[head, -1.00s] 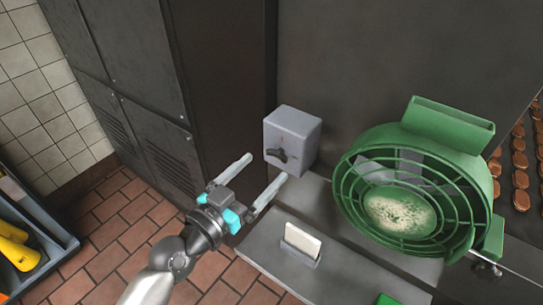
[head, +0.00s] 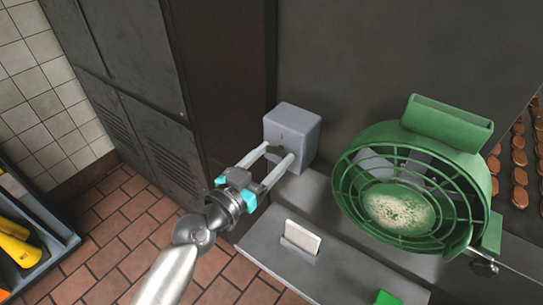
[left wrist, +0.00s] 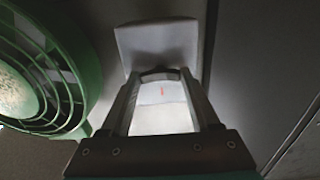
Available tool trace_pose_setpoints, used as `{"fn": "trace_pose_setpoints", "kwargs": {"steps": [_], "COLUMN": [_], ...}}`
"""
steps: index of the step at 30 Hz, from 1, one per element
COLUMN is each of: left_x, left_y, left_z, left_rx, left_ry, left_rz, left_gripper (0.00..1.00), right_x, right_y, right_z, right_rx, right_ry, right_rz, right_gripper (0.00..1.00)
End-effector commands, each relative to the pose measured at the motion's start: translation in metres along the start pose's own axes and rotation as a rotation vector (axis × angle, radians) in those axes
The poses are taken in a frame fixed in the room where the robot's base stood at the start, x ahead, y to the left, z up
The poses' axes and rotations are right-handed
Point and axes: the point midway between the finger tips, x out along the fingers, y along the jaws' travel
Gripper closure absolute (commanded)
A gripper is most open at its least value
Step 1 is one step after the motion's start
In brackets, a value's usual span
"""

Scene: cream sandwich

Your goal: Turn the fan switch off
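The fan switch is a grey box (head: 300,128) with a small red mark, standing left of the green fan (head: 415,190) in the head view. My left gripper (head: 279,152) is at the front face of the box, fingers apart, tips at or very near it. The dark knob is mostly hidden by the fingers in the head view. In the left wrist view, the box (left wrist: 158,40) is ahead of the gripper (left wrist: 160,75), and a dark shape, seemingly the knob, lies between the fingertips. I cannot tell whether they touch it. My right gripper is not in view.
A white card in a holder (head: 300,238) stands on the metal ledge below the box. Dark cabinets (head: 140,90) rise to the left. Brown cookies (head: 519,157) lie in rows at the far right. A bin with yellow items (head: 15,235) stands at the left edge.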

Motion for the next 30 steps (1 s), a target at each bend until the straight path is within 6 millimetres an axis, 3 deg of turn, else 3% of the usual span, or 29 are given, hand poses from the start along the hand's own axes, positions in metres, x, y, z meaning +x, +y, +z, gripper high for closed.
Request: {"fn": "trace_pose_setpoints", "kwargs": {"steps": [1,14,23,30], "left_x": [-0.0002,-0.0003,-0.0003,-0.0003], "left_y": [0.0001,0.0001,0.0000,0.0000], "left_z": [0.0001,0.0002,0.0001,0.0002], "left_rx": [0.000,0.000,-0.038,-0.175], "left_ry": [0.000,-0.001,-0.001,-0.002], "left_rz": [0.000,0.000,0.000,0.002], "left_gripper": [0.46,0.93,0.93,0.93], "right_x": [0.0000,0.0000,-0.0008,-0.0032], "right_y": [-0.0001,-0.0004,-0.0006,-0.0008], "right_z": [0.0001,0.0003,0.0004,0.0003], "right_rx": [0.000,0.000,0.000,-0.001], "right_ry": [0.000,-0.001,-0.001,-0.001], "right_rz": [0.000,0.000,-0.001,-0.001], "right_gripper": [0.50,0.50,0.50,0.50]}}
